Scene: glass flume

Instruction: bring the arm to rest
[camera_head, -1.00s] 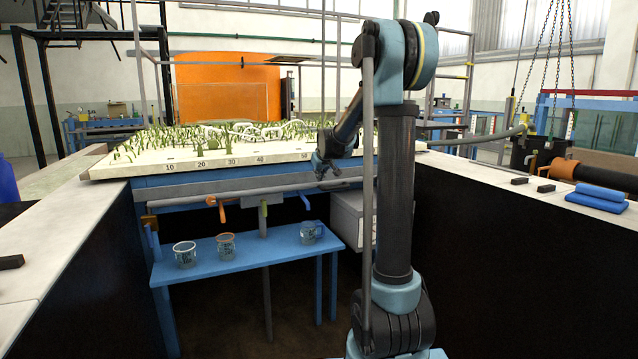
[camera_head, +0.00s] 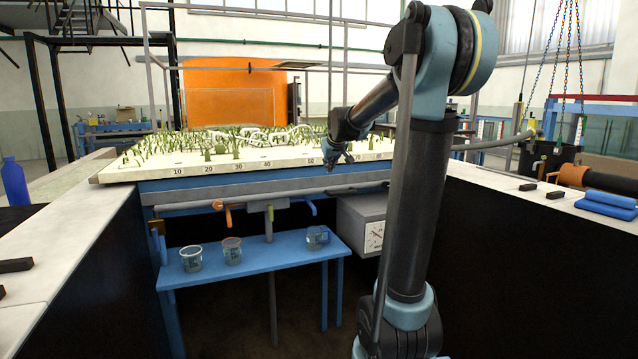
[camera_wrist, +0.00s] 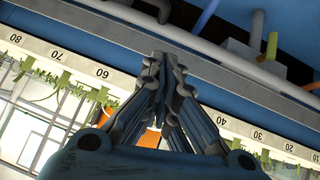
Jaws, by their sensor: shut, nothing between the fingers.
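My gripper (camera_head: 338,158) hangs at the end of my bent arm, in front of the numbered front edge of the planted bed (camera_head: 130,174), near the mark 50 to 60. In the wrist view my gripper (camera_wrist: 163,62) is shut, its fingers together with nothing between them. The bed's numbered edge (camera_wrist: 130,85) shows upside down behind the fingers. I cannot tell the exact gap between fingertips and edge.
A blue shelf (camera_head: 290,250) below holds several glass beakers, one at the left (camera_head: 191,258). A grey box with a dial (camera_head: 362,225) is under the bed. Pale counters flank me, with blue folded items (camera_head: 608,203) at right and a blue bottle (camera_head: 14,182) at left.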

